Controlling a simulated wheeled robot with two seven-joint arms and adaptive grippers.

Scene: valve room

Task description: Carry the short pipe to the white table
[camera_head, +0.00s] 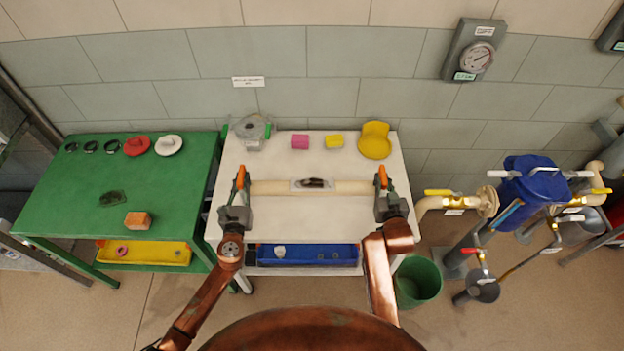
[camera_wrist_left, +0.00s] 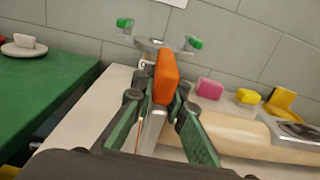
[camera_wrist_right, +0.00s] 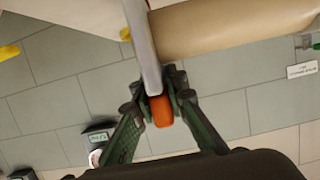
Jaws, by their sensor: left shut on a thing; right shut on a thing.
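The short pipe (camera_head: 268,188) is a beige cylinder with a grey label plate at its middle. It lies level across the white table (camera_head: 300,225) in the head view; I cannot tell whether it touches the top. Its ends have grey metal parts with orange grips. My left gripper (camera_head: 238,196) is shut on the left orange grip (camera_wrist_left: 167,75). My right gripper (camera_head: 385,192) is shut on the right orange grip (camera_wrist_right: 161,110). The pipe also shows in the left wrist view (camera_wrist_left: 235,132) and the right wrist view (camera_wrist_right: 220,28).
A pink block (camera_head: 299,142), yellow block (camera_head: 334,141), yellow part (camera_head: 375,142) and grey fitting (camera_head: 251,130) stand along the table's back. A green table (camera_head: 75,205) is at left. A green bin (camera_head: 417,281) and valve pipework (camera_head: 487,203) are at right.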

